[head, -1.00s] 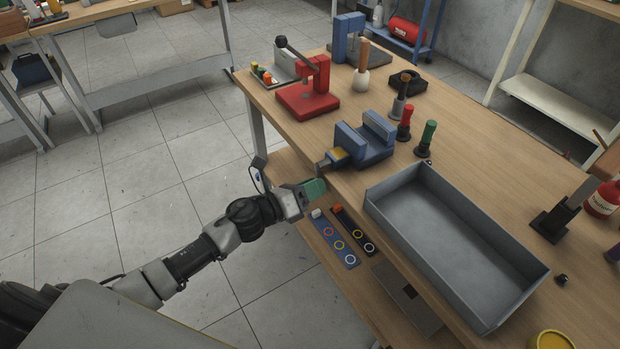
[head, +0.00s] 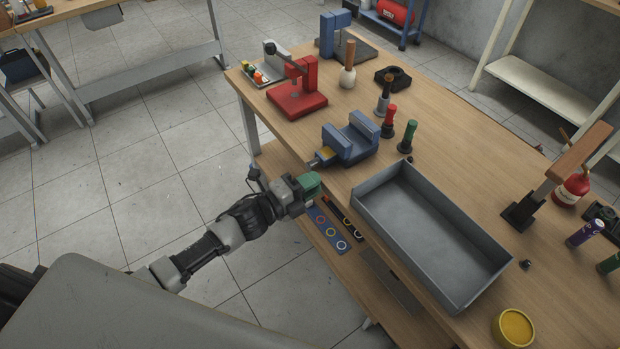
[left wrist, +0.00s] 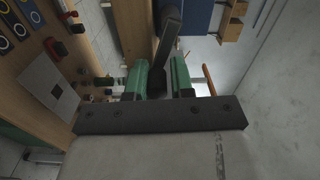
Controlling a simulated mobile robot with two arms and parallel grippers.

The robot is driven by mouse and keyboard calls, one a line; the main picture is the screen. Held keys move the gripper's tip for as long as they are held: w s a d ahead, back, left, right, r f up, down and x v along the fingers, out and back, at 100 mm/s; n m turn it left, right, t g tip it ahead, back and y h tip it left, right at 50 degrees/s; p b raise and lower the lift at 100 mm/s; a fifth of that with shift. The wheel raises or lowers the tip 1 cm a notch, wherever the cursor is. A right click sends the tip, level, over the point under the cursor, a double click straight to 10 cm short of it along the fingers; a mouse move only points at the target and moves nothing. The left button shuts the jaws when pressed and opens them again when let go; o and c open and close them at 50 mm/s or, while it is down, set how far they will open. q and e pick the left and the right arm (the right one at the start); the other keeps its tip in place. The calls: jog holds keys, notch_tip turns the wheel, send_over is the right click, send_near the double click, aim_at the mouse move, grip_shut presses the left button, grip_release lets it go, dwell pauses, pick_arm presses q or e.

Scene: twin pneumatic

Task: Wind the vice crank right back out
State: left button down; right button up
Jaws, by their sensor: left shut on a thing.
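The blue vice (head: 352,140) is on the wooden bench near its front edge, with a visible gap between its jaws. Its screw end, beside a yellow label (head: 327,153), points toward the front edge. My left gripper (head: 312,184), with green fingers, is just beyond that edge, close below the screw end. In the left wrist view, the green fingers (left wrist: 158,80) close on a dark bar (left wrist: 167,42), which looks like the vice crank. In the head view the crank is mostly hidden by the gripper. My right gripper is in neither view.
A grey tray (head: 430,235) stands right of the vice, along the bench's front edge. A red press (head: 298,95) stands behind it to the left. Red (head: 388,120) and green (head: 408,136) handled tools stand close to its right. A ringed strip (head: 328,229) lies on the lower shelf.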

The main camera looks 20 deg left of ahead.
pick_arm(q)
jog(key=n+p, duration=0.1)
jog(key=r+n+p, duration=0.1)
jog(key=n, duration=0.1)
jog(key=shift+a, duration=0.1)
jog(key=shift+n, duration=0.3)
jog(key=shift+s+f, duration=0.1)
jog(key=shift+s, duration=0.05)
jog(key=c, duration=1.1)
grip_release()
jog(key=b+v, duration=0.1)
jog(key=v, duration=0.9)
jog(key=shift+s+a, duration=0.25)
